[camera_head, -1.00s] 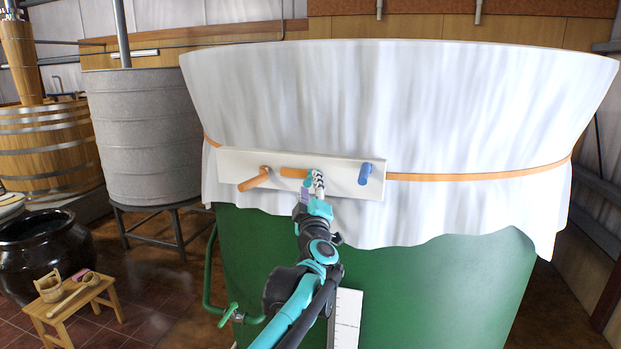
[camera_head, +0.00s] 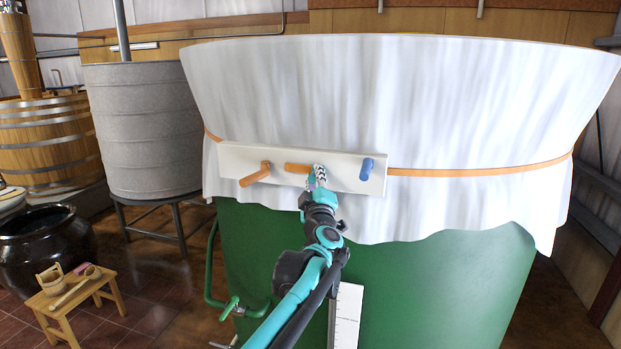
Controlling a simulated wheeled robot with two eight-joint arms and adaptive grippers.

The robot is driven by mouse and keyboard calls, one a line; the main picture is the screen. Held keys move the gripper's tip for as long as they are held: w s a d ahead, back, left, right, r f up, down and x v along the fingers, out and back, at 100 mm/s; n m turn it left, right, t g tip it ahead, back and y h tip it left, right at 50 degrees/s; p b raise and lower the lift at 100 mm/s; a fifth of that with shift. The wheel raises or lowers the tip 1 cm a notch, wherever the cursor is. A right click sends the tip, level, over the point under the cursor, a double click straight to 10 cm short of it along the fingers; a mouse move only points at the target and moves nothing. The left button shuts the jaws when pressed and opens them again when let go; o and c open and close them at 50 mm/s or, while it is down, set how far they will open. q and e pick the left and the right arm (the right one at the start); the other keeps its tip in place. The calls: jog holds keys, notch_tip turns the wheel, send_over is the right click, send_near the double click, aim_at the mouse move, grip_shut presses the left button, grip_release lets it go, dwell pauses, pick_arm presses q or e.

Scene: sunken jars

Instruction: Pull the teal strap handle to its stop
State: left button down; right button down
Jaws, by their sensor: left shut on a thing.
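A white board (camera_head: 230,162) is fixed across the cloth on the green tank. It carries an orange handle (camera_head: 256,174) on the left, a short orange piece (camera_head: 298,168) near the middle and a blue peg (camera_head: 367,168) on the right. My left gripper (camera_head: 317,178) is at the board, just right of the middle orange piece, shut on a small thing. A small teal bit (camera_head: 310,181) shows at its fingers. It may be the teal strap handle, but the fingers and teal arm largely hide it. My right gripper is out of view.
White cloth (camera_head: 400,105) drapes the green tank (camera_head: 420,285), with an orange band around it. A green pipe with a valve (camera_head: 231,306) is low on the left. A grey metal tank (camera_head: 145,130), a dark pot (camera_head: 40,250) and a wooden stool (camera_head: 65,308) stand left.

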pick_arm(q)
jog(key=d, duration=0.2)
jog(key=s+d, duration=0.1)
jog(key=d, duration=0.3)
jog(key=shift+s+d, duration=0.3)
jog(key=shift+s, duration=0.05)
jog(key=shift+a, duration=0.2)
jog(key=c, duration=1.4)
grip_release()
jog(key=shift+d, duration=0.2)
jog(key=shift+o, duration=0.2)
jog(key=shift+d, duration=0.1)
jog(key=shift+s, duration=0.15)
jog(key=v, duration=1.1)
jog(key=shift+s, duration=0.4)
